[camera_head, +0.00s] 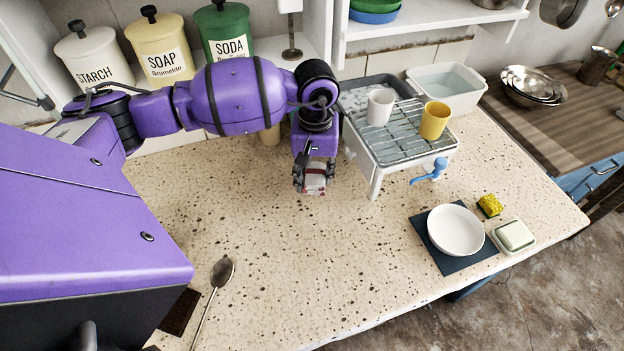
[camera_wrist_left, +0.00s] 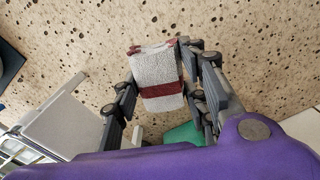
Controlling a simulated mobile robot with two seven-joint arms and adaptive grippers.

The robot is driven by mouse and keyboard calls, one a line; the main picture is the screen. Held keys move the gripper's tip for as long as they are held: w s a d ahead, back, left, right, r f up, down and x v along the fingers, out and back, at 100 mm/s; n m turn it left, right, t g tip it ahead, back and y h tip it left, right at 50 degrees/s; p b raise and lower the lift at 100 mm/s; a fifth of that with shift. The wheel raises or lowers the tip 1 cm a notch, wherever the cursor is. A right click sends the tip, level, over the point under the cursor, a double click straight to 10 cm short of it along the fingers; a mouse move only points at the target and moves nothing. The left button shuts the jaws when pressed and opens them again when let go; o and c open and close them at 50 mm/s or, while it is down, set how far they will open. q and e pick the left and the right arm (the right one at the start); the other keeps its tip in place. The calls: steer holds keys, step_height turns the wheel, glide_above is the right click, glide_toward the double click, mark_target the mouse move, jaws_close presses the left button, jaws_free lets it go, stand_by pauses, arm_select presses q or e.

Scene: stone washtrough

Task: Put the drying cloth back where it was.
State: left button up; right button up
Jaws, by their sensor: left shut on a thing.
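My left gripper (camera_head: 314,184) hangs above the speckled counter, left of the drying rack, with its fingers pointing down. It is shut on the drying cloth (camera_head: 316,179), a small folded grey-white cloth with dark red stripes. In the left wrist view the cloth (camera_wrist_left: 155,68) sits between the two fingers, with speckled counter behind it. I cannot tell how high it is above the counter. My right gripper is not in view.
A white drying rack (camera_head: 376,181) holds a white cup (camera_head: 380,107) and a yellow cup (camera_head: 434,120). A spoon (camera_head: 221,272) lies front left. The middle counter is clear.

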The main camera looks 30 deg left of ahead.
mark_target(313, 166)
arm_select(q)
steer(key=f, duration=0.1)
steer(key=w+a+f, duration=0.1)
steer(key=shift+w+a+f, duration=0.2)
steer(key=shift+w+f, duration=0.1)
steer(key=shift+f, duration=1.45)
steer(key=shift+f, duration=0.25)
steer(key=o, duration=1)
steer(key=shift+r, duration=0.1)
steer(key=shift+o, duration=0.2)
step_height(313, 166, up, 12)
steer(key=shift+r, duration=0.2)
